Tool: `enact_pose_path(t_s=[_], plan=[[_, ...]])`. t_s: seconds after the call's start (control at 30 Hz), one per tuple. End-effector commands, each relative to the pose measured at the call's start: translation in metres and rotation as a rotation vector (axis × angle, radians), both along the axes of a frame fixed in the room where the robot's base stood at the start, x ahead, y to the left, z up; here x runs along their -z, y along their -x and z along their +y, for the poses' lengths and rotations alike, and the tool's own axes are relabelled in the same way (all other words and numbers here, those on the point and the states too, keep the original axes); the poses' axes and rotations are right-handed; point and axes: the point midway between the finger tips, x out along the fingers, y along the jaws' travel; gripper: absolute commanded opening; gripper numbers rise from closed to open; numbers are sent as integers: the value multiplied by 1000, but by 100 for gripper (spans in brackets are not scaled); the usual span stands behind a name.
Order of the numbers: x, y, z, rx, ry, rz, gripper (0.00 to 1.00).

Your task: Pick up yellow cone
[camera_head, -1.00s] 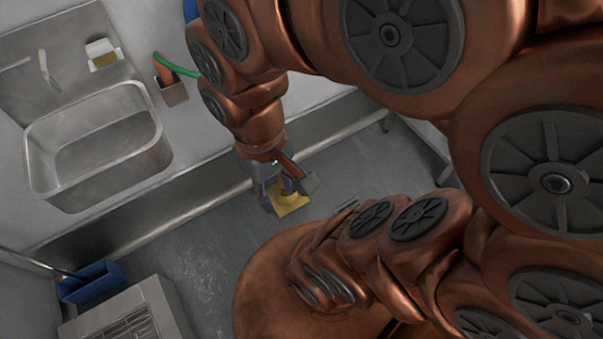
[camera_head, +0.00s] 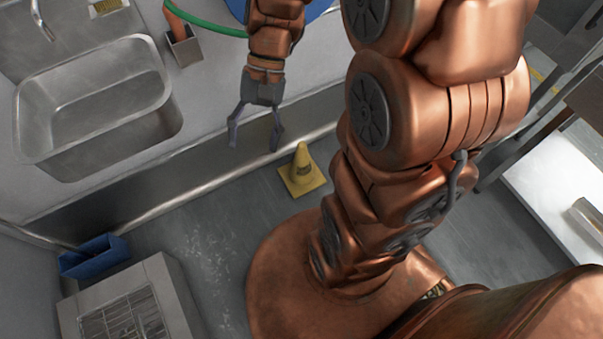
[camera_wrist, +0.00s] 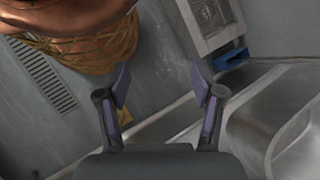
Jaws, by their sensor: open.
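The yellow cone (camera_head: 302,165) stands upright on the grey floor near the foot of the counter, on its square base with a dark label on its side. My gripper (camera_head: 254,143) is open and empty, fingers spread and pointing down, up and to the left of the cone in the head view and apart from it. In the wrist view my gripper (camera_wrist: 161,83) shows nothing between its fingers. A small yellow patch, likely part of the cone (camera_wrist: 125,117), shows there beside the left finger, which hides the rest.
A metal sink (camera_head: 95,110) is set in the counter at left, with an orange-handled item in a holder (camera_head: 184,46) beside it. A blue bin (camera_head: 93,257) and a grey grilled unit (camera_head: 130,310) stand lower left. A white-topped table (camera_head: 550,190) is at right.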

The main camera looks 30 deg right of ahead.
Motion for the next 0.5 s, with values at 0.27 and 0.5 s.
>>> enact_pose_path(t_s=[0.27,0.5], plan=[[68,-58,-9,210,-160,106,67],[124,-108,-29,396,-298,179,67]])
